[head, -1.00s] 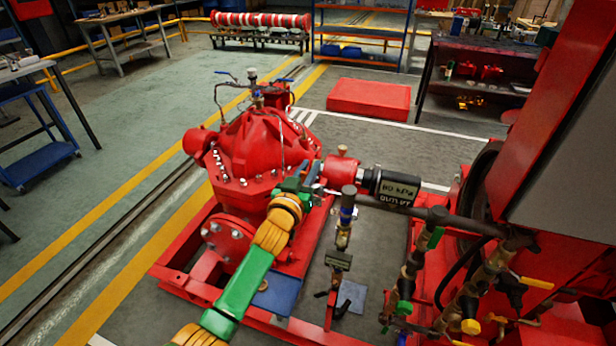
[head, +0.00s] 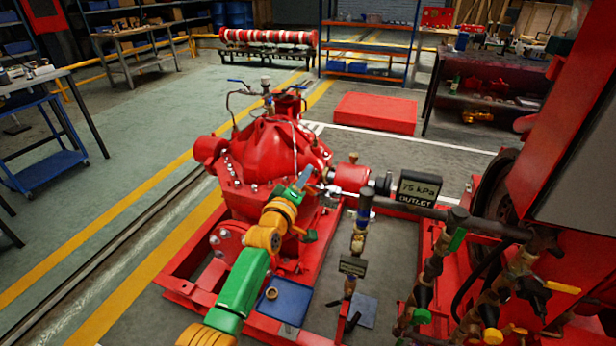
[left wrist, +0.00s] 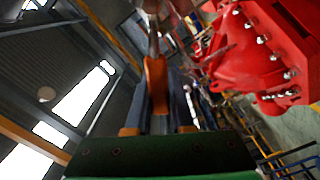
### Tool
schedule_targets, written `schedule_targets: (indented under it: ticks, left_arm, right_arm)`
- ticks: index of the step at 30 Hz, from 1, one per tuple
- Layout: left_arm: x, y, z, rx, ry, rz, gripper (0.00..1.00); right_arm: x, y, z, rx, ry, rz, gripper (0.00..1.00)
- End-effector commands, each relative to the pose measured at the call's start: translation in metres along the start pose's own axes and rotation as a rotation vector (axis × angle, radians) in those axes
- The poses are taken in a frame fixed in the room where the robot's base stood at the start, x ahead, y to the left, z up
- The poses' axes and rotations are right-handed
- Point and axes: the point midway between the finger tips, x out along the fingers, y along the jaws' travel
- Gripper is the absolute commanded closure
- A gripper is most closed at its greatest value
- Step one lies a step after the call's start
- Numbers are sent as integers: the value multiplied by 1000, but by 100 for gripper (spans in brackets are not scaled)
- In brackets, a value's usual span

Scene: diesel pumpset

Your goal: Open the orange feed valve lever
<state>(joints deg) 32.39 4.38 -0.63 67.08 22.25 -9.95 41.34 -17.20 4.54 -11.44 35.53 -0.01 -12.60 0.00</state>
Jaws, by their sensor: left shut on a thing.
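My left gripper (head: 308,182) is beside the red pump (head: 270,155), near the short pipe on its right side. In the left wrist view, the jaws are shut on a narrow orange lever (left wrist: 156,85) that runs away from the palm toward a metal stem. In the head view the lever is hidden or too small to make out at the gripper, so its angle is unclear. My right gripper is in neither current view.
An outlet display (head: 419,188) reads 75 kPa to the right of the gripper. A vertical valve pipe (head: 360,232) stands in front of it. More pipes and a yellow-handled valve (head: 562,287) are at the right. Open floor (head: 130,190) lies to the left.

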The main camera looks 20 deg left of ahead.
Motion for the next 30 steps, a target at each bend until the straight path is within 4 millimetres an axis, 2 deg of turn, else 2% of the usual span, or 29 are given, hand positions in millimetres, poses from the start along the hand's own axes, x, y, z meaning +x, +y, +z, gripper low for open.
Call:
schedule_targets:
  ticks: [3, 15, 30]
  left_arm:
    - [0, -12, 3, -107, -1, -2, 100]
    - [0, -33, 8, -408, -1, -2, 100]
    - [0, -40, 12, -551, -1, -1, 100]
  right_arm:
    - [11, 0, 1, 0, 0, 0, 50]
    - [31, 0, 2, -1, 0, 1, 50]
    - [38, 0, 3, -1, 0, 1, 50]
